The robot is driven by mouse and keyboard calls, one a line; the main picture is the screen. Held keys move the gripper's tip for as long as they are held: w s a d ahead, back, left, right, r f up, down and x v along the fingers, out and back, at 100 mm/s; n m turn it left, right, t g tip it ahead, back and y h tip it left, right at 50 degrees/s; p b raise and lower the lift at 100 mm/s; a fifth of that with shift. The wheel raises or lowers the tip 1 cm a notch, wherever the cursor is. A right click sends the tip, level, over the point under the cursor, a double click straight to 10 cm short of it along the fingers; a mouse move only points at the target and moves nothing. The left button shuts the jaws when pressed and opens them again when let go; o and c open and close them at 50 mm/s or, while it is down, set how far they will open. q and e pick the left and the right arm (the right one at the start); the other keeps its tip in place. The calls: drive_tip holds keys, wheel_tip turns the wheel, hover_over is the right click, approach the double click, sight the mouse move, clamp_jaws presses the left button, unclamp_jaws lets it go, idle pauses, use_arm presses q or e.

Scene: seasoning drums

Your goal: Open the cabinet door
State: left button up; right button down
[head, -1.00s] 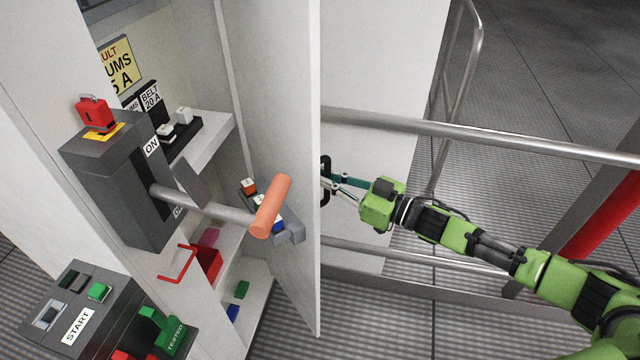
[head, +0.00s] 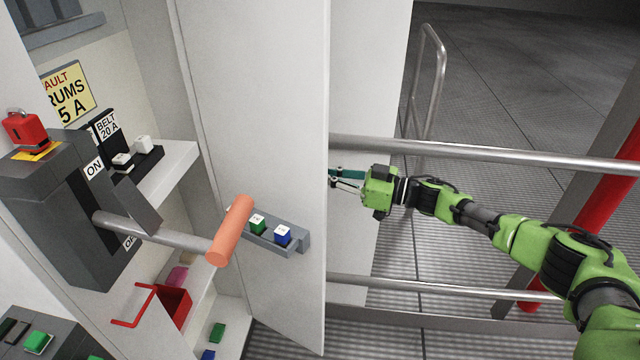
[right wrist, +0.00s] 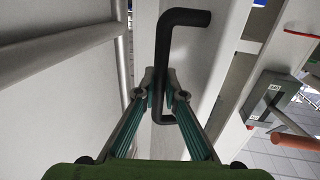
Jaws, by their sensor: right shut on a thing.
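The cabinet door (head: 270,120) is a tall white panel standing well open, its inner face towards me in the head view. The open cabinet interior (head: 135,60) shows to its left. A black bent handle (right wrist: 161,60) is on the door's outer face in the right wrist view; the door hides it in the head view. My right gripper (right wrist: 160,88) is shut on the lower part of this handle. In the head view, my right gripper (head: 338,179) is at the door's outer side, its tips partly hidden by the door edge. My left gripper is out of view.
A grey switch box (head: 65,210) with an orange-gripped lever (head: 232,230) stands at the left, its grip overlapping the door in view. A grey rack (head: 270,239) with coloured blocks is on the door's inside. A metal railing (head: 480,154) runs behind my right arm.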

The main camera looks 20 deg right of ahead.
drive_tip(key=shift+w+d, duration=0.15)
drive_tip(key=shift+w, duration=0.05)
idle(0.3)
drive_tip(key=c, duration=2.4)
unclamp_jaws()
drive_tip(key=v, duration=1.2)
